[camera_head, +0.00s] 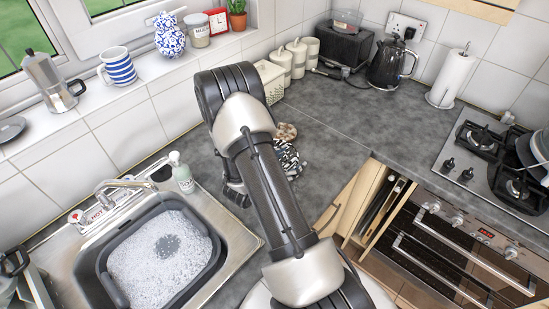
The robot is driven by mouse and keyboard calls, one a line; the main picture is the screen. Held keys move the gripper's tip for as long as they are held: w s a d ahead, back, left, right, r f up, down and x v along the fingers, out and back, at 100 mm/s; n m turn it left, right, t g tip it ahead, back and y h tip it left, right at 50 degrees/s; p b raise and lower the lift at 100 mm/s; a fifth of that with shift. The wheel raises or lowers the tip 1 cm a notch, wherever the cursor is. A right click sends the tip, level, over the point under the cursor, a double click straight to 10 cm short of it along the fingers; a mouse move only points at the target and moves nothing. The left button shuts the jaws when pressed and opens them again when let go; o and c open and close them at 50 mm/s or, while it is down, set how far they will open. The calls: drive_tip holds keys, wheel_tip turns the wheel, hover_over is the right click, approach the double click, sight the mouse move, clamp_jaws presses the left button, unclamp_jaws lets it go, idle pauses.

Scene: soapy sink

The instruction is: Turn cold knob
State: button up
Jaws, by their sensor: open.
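The sink tap (122,186) has a metal spout reaching over a grey washing-up bowl (103,262) of soapy water. A red-marked knob (76,217) is at the left of the tap, beside a label reading HOT. I cannot clearly make out the cold knob; the area right of the tap is dark and partly covered by a soap bottle (182,173). My gripper (237,196) is low over the worktop, right of the soap bottle and apart from the tap. It is open, small in view and partly hidden by my arm.
A patterned cloth (288,158) lies on the worktop right of my arm. Canisters (297,57), a kettle (391,63) and a paper roll (452,78) stand at the back. The windowsill (85,120) above the sink holds a moka pot (50,80) and a striped mug (117,67).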

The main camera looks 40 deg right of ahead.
drive_tip(key=shift+c, duration=0.5)
drive_tip(key=shift+s, duration=0.1)
drive_tip(key=c, duration=1.1)
clamp_jaws()
